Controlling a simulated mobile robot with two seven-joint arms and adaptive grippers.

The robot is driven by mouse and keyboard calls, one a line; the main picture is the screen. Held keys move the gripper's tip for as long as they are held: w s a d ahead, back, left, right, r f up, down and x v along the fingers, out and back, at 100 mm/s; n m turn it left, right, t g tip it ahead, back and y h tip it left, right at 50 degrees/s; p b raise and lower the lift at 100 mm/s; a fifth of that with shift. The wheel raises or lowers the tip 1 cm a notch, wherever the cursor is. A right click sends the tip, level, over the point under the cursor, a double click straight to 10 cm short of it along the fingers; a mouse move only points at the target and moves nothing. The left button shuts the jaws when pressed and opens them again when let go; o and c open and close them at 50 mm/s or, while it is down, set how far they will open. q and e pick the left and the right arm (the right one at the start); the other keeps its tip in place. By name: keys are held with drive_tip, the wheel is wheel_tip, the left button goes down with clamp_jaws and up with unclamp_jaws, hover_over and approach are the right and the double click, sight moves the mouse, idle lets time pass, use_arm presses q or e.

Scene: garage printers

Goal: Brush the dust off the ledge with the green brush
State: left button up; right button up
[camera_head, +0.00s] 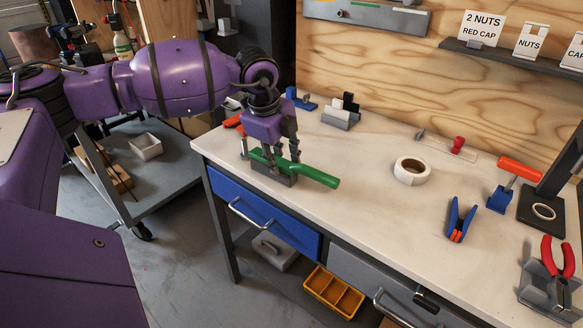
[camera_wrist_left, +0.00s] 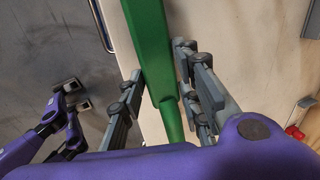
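The green brush (camera_head: 318,176) lies near the front left edge of the white worktop, its handle pointing right. A dark grey block (camera_head: 284,180) is under its left part; I cannot tell whether it is a holder or bristles. My left gripper (camera_head: 275,157) points down over the brush. A grey wall ledge (camera_head: 365,14) is at the top; dust is not discernible. My right gripper (camera_wrist_left: 72,97) appears small in the left wrist view, its opening unclear.
A shelf (camera_head: 510,59) with labels is on the wall. A grey cart (camera_head: 150,190) stands left. The worktop's middle is mostly clear.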

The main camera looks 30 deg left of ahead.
use_arm(q)
clamp_jaws()
drive_tip(key=shift+w+p+v, duration=0.25)
drive_tip(key=shift+p+v, duration=0.35)
drive_tip(key=shift+v, duration=0.4)
drive_tip(key=shift+w+p+v, duration=0.25)
drive_tip(key=shift+p+v, duration=0.35)
drive_tip(key=shift+v, duration=0.35)
drive_tip(key=shift+w+p+v, duration=0.2)
drive_tip(key=shift+p+v, duration=0.4)
drive_tip(key=shift+v, duration=0.4)
use_arm(e)
drive_tip(key=shift+w+r, duration=0.35)
drive_tip(key=shift+r, duration=0.35)
drive_tip(key=shift+w+r, duration=0.3)
drive_tip(key=shift+r, duration=0.35)
drive_tip(key=shift+w+r, duration=0.35)
drive_tip(key=shift+r, duration=0.35)
use_arm(q)
drive_tip(key=shift+r, duration=0.15)
